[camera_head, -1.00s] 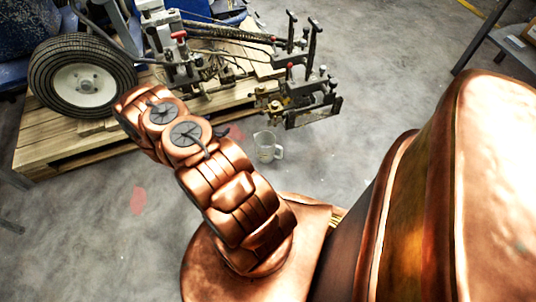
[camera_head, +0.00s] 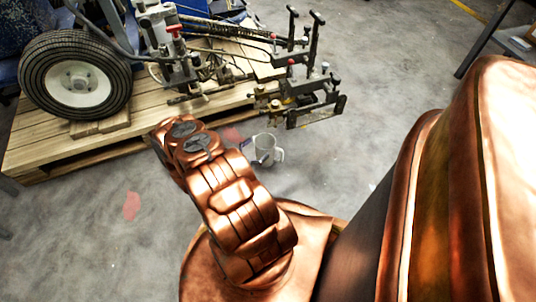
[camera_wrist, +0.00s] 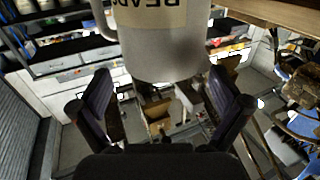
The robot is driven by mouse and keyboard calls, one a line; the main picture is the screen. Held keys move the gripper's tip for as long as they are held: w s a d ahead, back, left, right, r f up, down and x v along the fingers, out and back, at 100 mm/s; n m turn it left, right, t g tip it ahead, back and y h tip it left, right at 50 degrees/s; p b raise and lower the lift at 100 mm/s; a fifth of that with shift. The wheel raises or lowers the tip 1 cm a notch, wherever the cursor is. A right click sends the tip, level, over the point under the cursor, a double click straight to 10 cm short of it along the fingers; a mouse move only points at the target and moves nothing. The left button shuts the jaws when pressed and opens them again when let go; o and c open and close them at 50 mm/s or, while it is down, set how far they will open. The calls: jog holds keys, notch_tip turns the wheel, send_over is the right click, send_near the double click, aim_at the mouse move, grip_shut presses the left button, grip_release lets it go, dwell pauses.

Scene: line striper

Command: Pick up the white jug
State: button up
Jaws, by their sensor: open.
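The white jug (camera_head: 266,150) stands on the grey floor in front of the wooden pallet, its handle on the right in the head view. In the wrist view the jug (camera_wrist: 166,45) is large at the top centre, with a beige label whose letters appear upside down. Its handle shows at the left and its top part is cut off by the frame. My gripper (camera_wrist: 161,76) is open, with one dark finger on each side below the jug in the picture. The jug lies just past the fingertips; I cannot tell whether they touch it. In the head view my arm hides most of the gripper.
A wooden pallet (camera_head: 40,150) carries the line striper (camera_head: 190,50), with a black-tyred wheel (camera_head: 75,75). Its metal frame (camera_head: 315,105) overhangs the floor close behind the jug. Open floor lies right of the jug. A dark-legged table stands at the top right.

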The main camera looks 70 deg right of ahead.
aim_at(266, 141)
jog(key=shift+f+b+x, duration=0.15)
jog(key=shift+b+x, duration=0.35)
jog(key=shift+x, duration=0.2)
jog(key=shift+f+b+x, duration=0.1)
jog(key=shift+b+x, duration=0.35)
jog(key=shift+x, duration=0.3)
jog(key=shift+b+x, duration=0.45)
jog(key=shift+x, duration=0.65)
jog(key=shift+w+d+r, duration=0.1)
jog(key=shift+w, duration=0.05)
jog(key=c, duration=1.6)
